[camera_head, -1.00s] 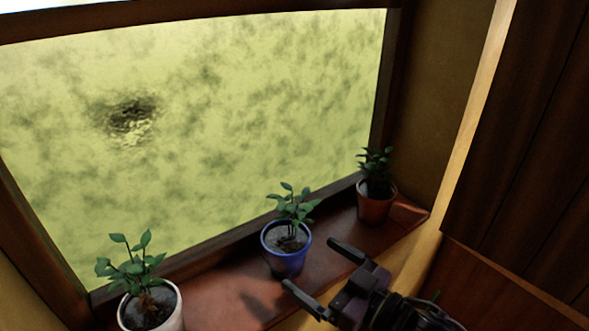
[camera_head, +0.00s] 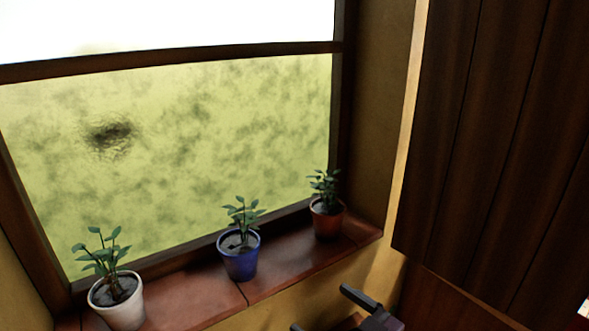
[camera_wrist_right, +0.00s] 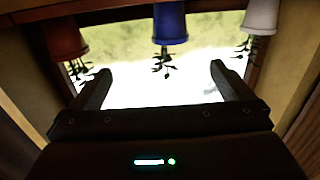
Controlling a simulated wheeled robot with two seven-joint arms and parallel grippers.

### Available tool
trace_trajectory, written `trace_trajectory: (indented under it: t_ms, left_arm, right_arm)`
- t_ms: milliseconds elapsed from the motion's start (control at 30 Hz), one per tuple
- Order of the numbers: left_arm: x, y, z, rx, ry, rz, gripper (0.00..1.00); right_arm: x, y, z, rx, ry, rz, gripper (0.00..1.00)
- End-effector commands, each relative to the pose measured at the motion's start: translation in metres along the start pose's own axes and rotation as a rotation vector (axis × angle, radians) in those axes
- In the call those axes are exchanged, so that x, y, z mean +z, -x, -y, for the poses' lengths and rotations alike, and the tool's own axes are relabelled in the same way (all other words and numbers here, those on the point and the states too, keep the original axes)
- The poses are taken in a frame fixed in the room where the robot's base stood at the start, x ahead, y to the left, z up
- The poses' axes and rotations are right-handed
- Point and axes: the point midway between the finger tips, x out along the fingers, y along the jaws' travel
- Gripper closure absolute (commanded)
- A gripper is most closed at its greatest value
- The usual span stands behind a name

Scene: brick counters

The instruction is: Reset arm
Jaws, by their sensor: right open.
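My right gripper (camera_head: 320,309) shows at the bottom edge of the head view, in front of and below the windowsill. It is open, with nothing between its fingers. Its two fingers also show spread apart in the right wrist view (camera_wrist_right: 160,68). It is apart from the blue pot (camera_head: 239,258) on the sill. Most of the right arm is out of the head view. My left gripper is not in view.
A white pot (camera_head: 122,303), the blue pot and a reddish pot (camera_head: 327,223) with plants stand on the brown sill (camera_head: 195,293) below a window. Dark wooden panels (camera_head: 500,150) are at the right. The pots appear upside down in the right wrist view.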

Motion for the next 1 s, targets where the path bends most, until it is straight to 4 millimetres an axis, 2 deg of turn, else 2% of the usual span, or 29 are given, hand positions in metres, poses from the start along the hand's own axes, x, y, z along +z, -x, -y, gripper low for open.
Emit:
trace_trajectory:
  t_ms: [267,467,567,733,1000]
  left_arm:
    - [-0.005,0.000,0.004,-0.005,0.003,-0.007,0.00]
    - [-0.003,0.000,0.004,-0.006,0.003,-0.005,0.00]
    - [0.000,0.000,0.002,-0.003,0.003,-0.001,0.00]
    - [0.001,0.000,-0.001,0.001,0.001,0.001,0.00]
    - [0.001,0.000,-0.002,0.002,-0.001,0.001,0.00]
  right_arm:
    - [0.016,0.003,-0.017,0.149,-0.011,0.101,0.00]
    - [0.042,0.016,-0.035,0.300,-0.037,0.257,0.00]
    - [0.063,0.032,-0.044,0.385,-0.065,0.381,0.00]
    - [0.106,0.075,-0.050,0.500,-0.138,0.654,0.00]
    - [0.154,0.142,-0.031,0.538,-0.265,1.016,0.00]
